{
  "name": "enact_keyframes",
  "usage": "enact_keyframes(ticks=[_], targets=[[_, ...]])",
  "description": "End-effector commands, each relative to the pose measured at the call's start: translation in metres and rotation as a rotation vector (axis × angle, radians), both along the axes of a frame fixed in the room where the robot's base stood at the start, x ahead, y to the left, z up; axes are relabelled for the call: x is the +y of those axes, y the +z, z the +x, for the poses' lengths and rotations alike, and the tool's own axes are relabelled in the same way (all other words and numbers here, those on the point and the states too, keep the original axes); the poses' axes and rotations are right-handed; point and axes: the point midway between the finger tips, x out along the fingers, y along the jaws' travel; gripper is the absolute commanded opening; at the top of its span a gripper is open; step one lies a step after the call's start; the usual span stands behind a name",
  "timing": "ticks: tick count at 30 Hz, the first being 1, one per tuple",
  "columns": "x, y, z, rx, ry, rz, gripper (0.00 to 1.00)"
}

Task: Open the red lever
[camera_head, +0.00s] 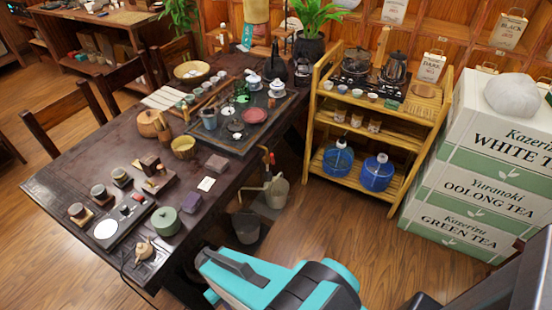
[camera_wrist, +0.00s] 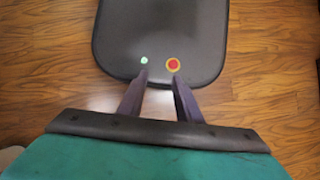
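A small red lever (camera_head: 271,158) shows in the head view at the right side of the long dark table. It sits at the top of a thin upright fitting, close above a grey metal watering can (camera_head: 277,190). It is too small to tell its exact position. In the wrist view my gripper (camera_wrist: 160,76) points down with its two dark fingers apart and nothing between them. The lever is not in the wrist view. In the head view my teal arm fills the bottom middle, nearer than the lever, and my fingertips cannot be made out.
The dark table (camera_head: 60,185) carries tea ware, including a green lidded pot (camera_head: 166,221). A dark bucket (camera_head: 246,226) stands below its right side. A bamboo shelf (camera_head: 385,205) and stacked tea boxes (camera_head: 470,190) stand to the right. Wooden floor (camera_head: 335,225) is clear before the shelf.

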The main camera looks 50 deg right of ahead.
Motion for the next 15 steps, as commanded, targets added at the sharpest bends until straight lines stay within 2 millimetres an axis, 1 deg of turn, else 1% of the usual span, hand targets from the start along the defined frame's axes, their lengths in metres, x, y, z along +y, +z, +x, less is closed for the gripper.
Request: enact_keyframes(ticks=[8, 14, 15], targets=[[0.000, 0.000, 0.001, 0.000, -0.013, 0.003, 0.31], [0.000, -0.002, 0.010, -0.002, -0.117, 0.025, 0.31], [-0.006, -0.002, 0.013, -0.002, -0.148, 0.032, 0.31]])
